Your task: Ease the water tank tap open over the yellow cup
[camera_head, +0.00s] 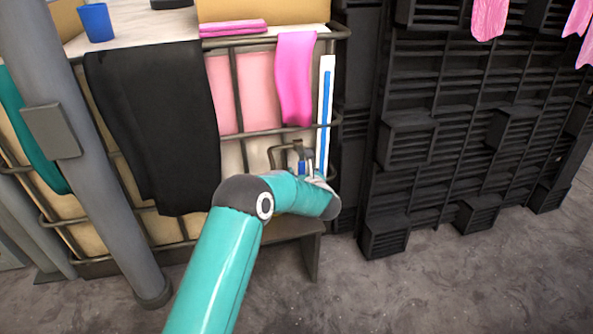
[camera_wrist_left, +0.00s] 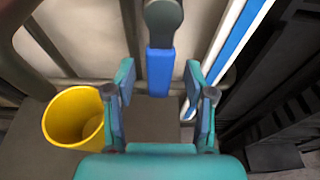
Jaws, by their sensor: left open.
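The tap has a grey body and a blue lever, seen at the top middle of the left wrist view (camera_wrist_left: 160,72). In the head view it is a small blue piece (camera_head: 301,168) low on the water tank (camera_head: 230,160), a pale tank behind metal bars. My left gripper (camera_wrist_left: 160,84) is open, with one finger on either side of the blue lever and gaps between. In the head view my left arm partly hides the gripper. The yellow cup (camera_wrist_left: 76,117) stands upright on a dark surface, left of my gripper. My right gripper is not in view.
A blue and white strip (camera_head: 325,115) runs beside the tap. Black slatted panels (camera_head: 460,120) stand at the right. A black cloth (camera_head: 155,125) and a pink cloth (camera_head: 296,80) hang on the tank's bars. A blue cup (camera_head: 96,22) stands on top.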

